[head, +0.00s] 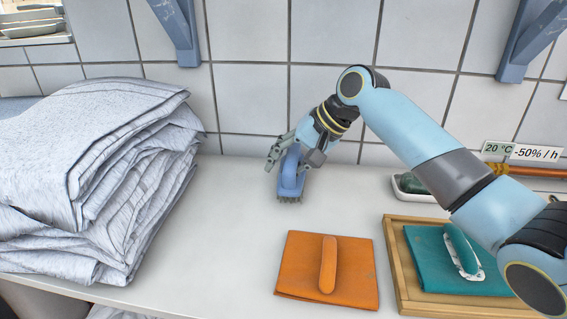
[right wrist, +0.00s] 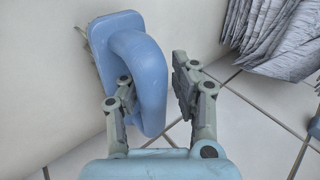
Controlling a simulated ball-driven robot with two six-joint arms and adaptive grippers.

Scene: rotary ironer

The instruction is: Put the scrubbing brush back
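The scrubbing brush (head: 291,172) has a blue looped handle and dark bristles. It is on the white counter near the tiled wall, bristles down; I cannot tell whether they touch the counter. My right gripper (head: 295,155) is open at the handle. In the right wrist view, the brush (right wrist: 152,60) has its handle bar between the two fingers of the gripper (right wrist: 146,88). A gap shows between the bar and the right-hand finger; the left-hand finger overlaps the handle, and contact is unclear. My left gripper is not in view.
Folded grey-white cloth (head: 95,180) is stacked at left. An orange pad with a handle (head: 300,265) lies in front of the brush. At right are a wooden tray (head: 398,265) with a teal pad (head: 430,270), and a white dish (head: 400,190) holding something dark green. Blue brackets (head: 180,35) hang above.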

